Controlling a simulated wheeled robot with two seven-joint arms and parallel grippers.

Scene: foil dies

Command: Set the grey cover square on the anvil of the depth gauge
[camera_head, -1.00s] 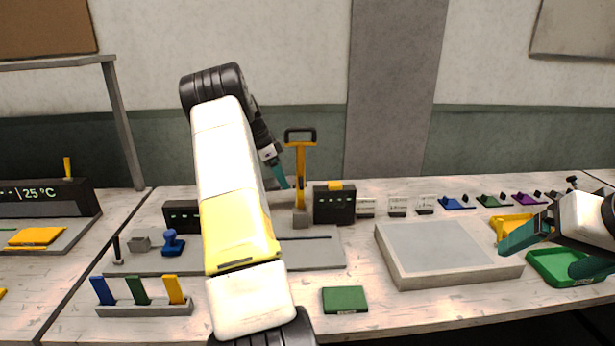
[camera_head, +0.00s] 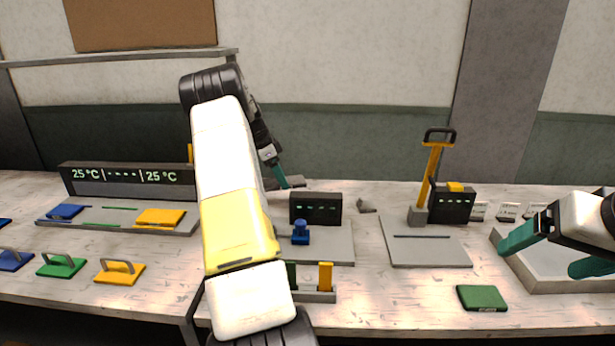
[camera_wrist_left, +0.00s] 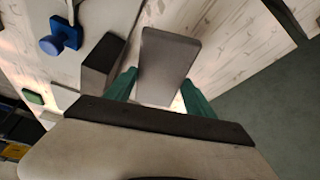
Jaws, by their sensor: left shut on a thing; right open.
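My left gripper (camera_head: 281,180) is shut on the grey cover (camera_head: 296,182), above the back of the bench. In the left wrist view, the teal fingers (camera_wrist_left: 160,85) grip opposite sides of the flat grey cover (camera_wrist_left: 170,55). A grey base plate (camera_head: 335,243) with a dark display box (camera_head: 316,208) and a blue knob (camera_head: 301,233) stands below and right of this gripper; it may be the depth gauge. My arm hides its left part, and I cannot make out the anvil. My right gripper (camera_head: 553,252) is open and empty over the shallow grey tray (camera_head: 565,284).
A press with an orange lever (camera_head: 433,170) stands right of the gauge station. A green block (camera_head: 482,298) lies at the front. A small grey piece (camera_head: 366,206) lies between the stations. A temperature station (camera_head: 128,183) and handled plates (camera_head: 120,272) are on the left.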

